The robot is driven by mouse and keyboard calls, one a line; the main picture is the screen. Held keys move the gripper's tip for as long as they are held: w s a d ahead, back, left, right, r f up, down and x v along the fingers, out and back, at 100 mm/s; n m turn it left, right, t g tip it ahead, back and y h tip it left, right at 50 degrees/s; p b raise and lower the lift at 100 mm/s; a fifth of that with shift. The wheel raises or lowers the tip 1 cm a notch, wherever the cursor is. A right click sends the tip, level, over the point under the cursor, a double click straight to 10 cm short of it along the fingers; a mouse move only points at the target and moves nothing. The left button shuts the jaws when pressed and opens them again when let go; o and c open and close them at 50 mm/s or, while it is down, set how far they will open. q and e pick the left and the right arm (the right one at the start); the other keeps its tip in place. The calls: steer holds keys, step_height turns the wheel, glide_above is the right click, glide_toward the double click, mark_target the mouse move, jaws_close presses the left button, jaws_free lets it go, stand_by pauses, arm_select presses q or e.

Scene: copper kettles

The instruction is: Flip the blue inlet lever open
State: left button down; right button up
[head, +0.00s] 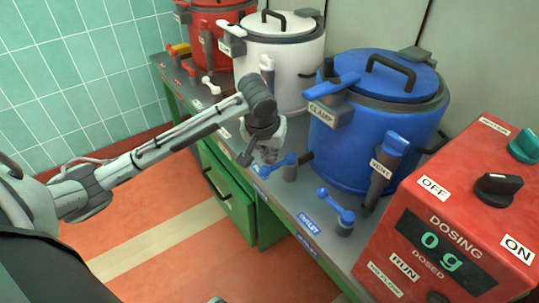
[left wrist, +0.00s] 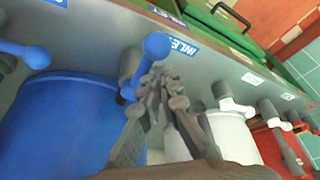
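The blue inlet lever (head: 278,166) sits on the grey ledge in front of the blue kettle (head: 365,145). In the left wrist view the lever (left wrist: 157,48) has a round blue knob beside the INLET label (left wrist: 186,45), and its blue pivot end is lower left, partly behind my fingers. My left gripper (head: 264,152) is just left of the lever in the head view. In the left wrist view its fingertips (left wrist: 160,82) are together, close below the knob, with nothing seen between them. I cannot tell whether they touch the lever. My right gripper is not in view.
A blue outlet lever (head: 336,212) stands nearer on the ledge. A red dosing box (head: 455,225) reading 0 g stands at right. White (head: 285,65) and red (head: 212,35) kettles stand farther back. A green cabinet (head: 228,195) is below the ledge. The floor at left is clear.

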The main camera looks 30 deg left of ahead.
arm_select(q)
steer(key=shift+s+d+f, duration=0.2)
steer(key=shift+d+f, duration=0.05)
steer(key=shift+d, duration=0.05)
steer(key=shift+w+a+r, duration=0.1)
steer(key=shift+w+a, duration=0.05)
steer(key=shift+a, duration=0.15)
step_height(320, 180, up, 10)
steer(key=shift+w+a+r, duration=0.15)
steer(key=shift+r, duration=0.1)
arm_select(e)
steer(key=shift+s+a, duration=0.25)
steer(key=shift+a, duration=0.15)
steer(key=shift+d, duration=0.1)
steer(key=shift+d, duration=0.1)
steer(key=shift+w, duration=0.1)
